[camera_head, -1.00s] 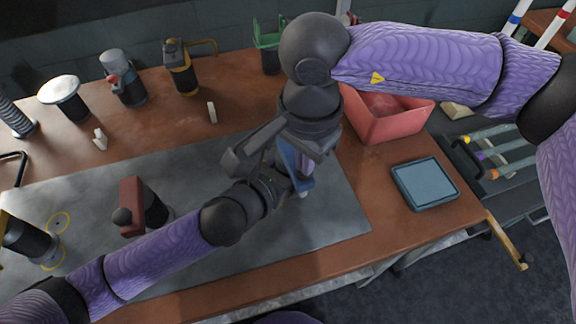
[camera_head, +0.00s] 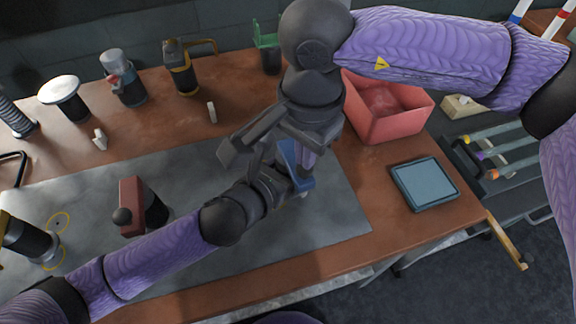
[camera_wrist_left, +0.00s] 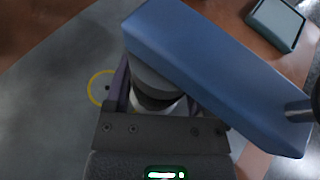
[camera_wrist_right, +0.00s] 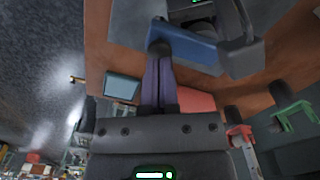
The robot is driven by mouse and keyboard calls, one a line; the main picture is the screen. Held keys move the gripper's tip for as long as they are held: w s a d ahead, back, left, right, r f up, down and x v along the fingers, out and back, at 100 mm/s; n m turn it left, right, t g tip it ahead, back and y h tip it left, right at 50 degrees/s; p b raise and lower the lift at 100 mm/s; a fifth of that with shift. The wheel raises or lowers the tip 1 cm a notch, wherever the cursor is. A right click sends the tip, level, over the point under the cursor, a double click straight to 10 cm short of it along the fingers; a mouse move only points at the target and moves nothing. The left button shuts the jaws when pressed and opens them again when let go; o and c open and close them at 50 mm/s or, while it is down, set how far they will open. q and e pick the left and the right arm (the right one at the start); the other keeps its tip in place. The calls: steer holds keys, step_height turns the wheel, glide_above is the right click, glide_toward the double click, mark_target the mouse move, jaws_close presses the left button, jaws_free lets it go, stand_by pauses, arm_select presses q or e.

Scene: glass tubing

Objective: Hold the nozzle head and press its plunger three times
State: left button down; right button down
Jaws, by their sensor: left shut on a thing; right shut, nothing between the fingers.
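The nozzle head has a long blue block on top (camera_wrist_left: 215,75) over a grey and white cylinder (camera_wrist_left: 155,90), seen in the left wrist view. The blue block also shows in the head view (camera_head: 297,168) and the right wrist view (camera_wrist_right: 190,46). My left gripper (camera_head: 284,186) is shut around the cylinder under the block. My right gripper (camera_wrist_right: 158,52) is shut and empty, with its purple fingertips at one end of the blue block. A dark round knob there partly overlaps the tips; I cannot tell if they touch. In the head view my right gripper partly hides the nozzle head.
A grey mat (camera_head: 215,235) lies under the arms. A red bin (camera_head: 385,122) and a blue-grey tray (camera_head: 425,184) stand to the right. The mat's front right is clear.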

steer(key=shift+f, duration=0.15)
steer(key=shift+f, duration=0.65)
steer(key=shift+r, duration=0.85)
steer(key=shift+r, duration=3)
